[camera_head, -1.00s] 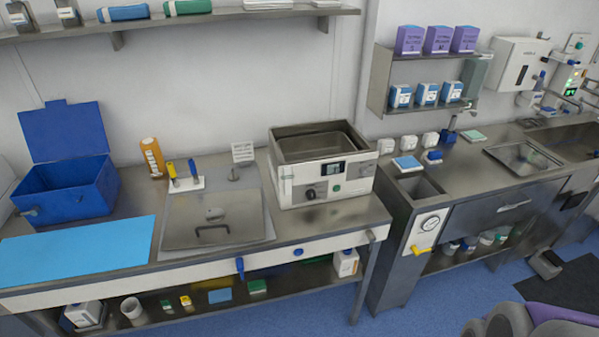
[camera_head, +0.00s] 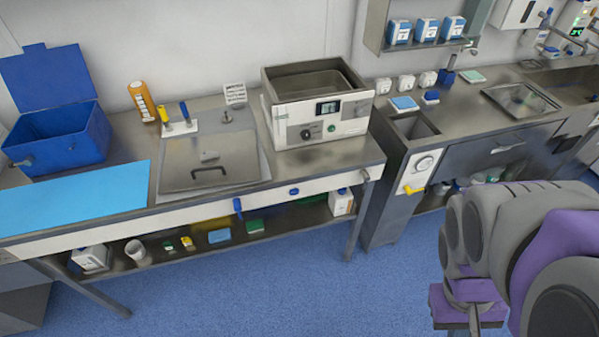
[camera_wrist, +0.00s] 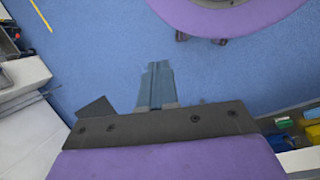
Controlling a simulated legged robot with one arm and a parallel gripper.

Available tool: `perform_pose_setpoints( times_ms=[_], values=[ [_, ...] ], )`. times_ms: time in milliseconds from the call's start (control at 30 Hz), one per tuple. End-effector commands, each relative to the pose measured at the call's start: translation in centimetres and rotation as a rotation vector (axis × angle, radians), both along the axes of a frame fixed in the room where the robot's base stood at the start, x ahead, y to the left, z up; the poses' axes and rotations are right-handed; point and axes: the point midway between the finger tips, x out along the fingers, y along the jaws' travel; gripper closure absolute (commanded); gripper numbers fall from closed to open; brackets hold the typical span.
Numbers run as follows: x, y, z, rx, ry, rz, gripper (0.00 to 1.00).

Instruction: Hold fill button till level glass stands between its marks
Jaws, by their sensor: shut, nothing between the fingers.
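A white bath unit (camera_head: 345,129) with an open steel basin stands on the bench, with a small display (camera_head: 327,108), a dark knob (camera_head: 306,134) and a green button (camera_head: 332,128) on its front. A blue button (camera_head: 294,191) sits on the white bench front below it. I cannot tell which is the fill button. I cannot make out a level glass or its marks. My gripper (camera_wrist: 157,68) is shut and empty in the wrist view, over blue floor. In the head view my arm fills the lower right, apart from the bench; its fingers are not clearly visible there.
A blue lever (camera_head: 238,208) sticks out of the bench front. A gauge panel (camera_head: 420,168) with a yellow handle is on the right cabinet. Floor in front is clear.

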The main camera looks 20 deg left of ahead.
Motion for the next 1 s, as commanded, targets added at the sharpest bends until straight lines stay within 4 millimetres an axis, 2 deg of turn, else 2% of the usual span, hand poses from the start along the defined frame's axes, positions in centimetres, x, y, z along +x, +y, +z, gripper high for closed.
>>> perform_pose_setpoints(
  times_ms=[100, 300, 533, 767, 1000],
  values=[
    [2.1, -1.8, -0.4, -0.103, 0.054, 0.106, 1.00],
    [6.1, -4.0, -0.8, -0.270, 0.139, 0.299, 1.00],
    [11.8, -4.9, -1.2, -0.456, 0.231, 0.545, 1.00],
    [17.9, -3.7, -2.0, -0.636, 0.327, 0.811, 1.00],
    [24.3, 0.1, -3.8, -0.817, 0.422, 1.108, 1.00]
  ],
)
